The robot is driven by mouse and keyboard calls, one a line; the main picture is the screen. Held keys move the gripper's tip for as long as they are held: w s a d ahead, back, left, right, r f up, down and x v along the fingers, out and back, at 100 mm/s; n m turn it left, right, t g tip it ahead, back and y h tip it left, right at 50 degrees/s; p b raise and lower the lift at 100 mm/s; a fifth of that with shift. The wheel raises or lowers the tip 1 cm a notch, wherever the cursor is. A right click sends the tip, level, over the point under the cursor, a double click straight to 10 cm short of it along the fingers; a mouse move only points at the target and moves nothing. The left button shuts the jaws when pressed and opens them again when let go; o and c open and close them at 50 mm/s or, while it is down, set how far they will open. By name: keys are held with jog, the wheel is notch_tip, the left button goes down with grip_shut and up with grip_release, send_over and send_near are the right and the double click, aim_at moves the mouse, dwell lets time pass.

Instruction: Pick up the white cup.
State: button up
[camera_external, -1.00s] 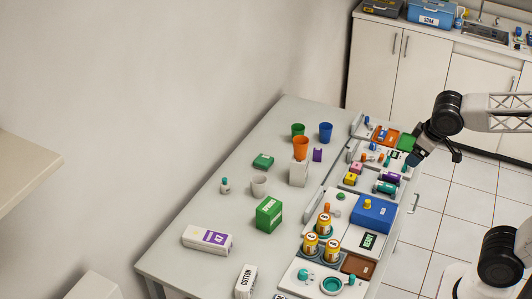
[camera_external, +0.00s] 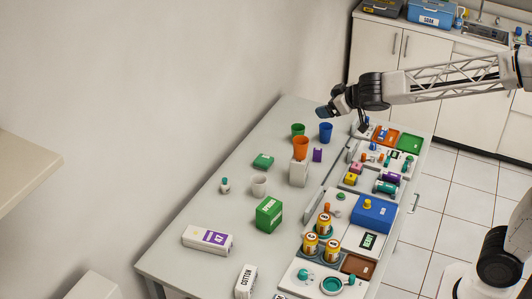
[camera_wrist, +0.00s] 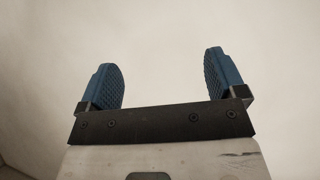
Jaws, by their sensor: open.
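The white cup (camera_external: 259,186) stands upright on the grey table, left of the white block and just behind the green box. My gripper (camera_external: 324,112) is high above the far end of the table, well apart from the cup, up and to the right of it in the external view. In the wrist view my gripper (camera_wrist: 164,85) shows two blue ridged fingers spread wide with nothing between them. Only a pale blank wall shows behind the fingers there, and the cup is not in that view.
A green cup (camera_external: 298,129) and a blue cup (camera_external: 326,132) stand at the far end. A green box (camera_external: 269,214) is close in front of the white cup. Trays with small items line the right side.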

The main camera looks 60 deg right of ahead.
jog(key=w+a+f+n+t+y, duration=0.2)
jog(key=w+f+n+y, duration=0.15)
jog(key=w, duration=1.15)
jog(key=y, duration=0.2)
send_near(259, 181)
jog(key=w+a+r, duration=0.1)
jog(key=a, duration=0.2)
jog(key=shift+w+r+m+g, duration=0.15)
jog(key=shift+r+m+g, duration=0.05)
jog(key=shift+m+g, duration=0.1)
jog(key=shift+w, duration=0.1)
jog(key=shift+x, duration=1.1)
jog(key=shift+w+f, duration=0.15)
jog(key=shift+x, duration=2.4)
jog(key=shift+d, duration=0.15)
jog(key=shift+c, duration=0.5)
